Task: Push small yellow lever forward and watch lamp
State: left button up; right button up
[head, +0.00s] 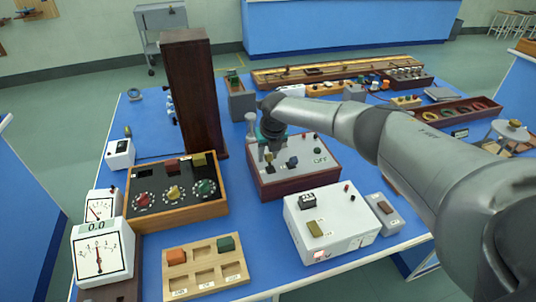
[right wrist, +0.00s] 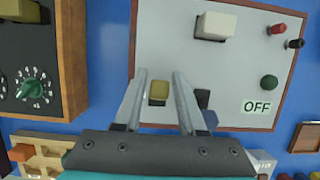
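The small yellow lever (right wrist: 159,90) stands on the pale top panel (right wrist: 160,55) of a wood-sided box. It also shows small in the head view (head: 270,157). My right gripper (right wrist: 160,74) is open over the panel, with one finger on each side of the yellow lever. I cannot tell whether either finger touches it. In the head view my right gripper (head: 267,148) is over the left part of this box. A dark green dome (right wrist: 268,82), perhaps the lamp, looks unlit above a sign (right wrist: 257,106) reading OFF. My left gripper is not in view.
A larger white lever (right wrist: 210,25) and a blue part (right wrist: 210,118) are on the same panel. A dial box (head: 178,222) stands to the left, and a tall dark cabinet (head: 192,90) behind it. A white box (head: 340,225) and a wooden tray (head: 205,265) are nearer.

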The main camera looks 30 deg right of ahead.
jog(key=shift+o, duration=1.2)
jog(key=shift+s+r+p, duration=0.2)
jog(key=shift+r+p, duration=0.1)
jog(key=shift+r, duration=0.25)
jog(key=p+v, duration=0.3)
jog(key=v, duration=1.1)
jog(key=shift+s, duration=0.1)
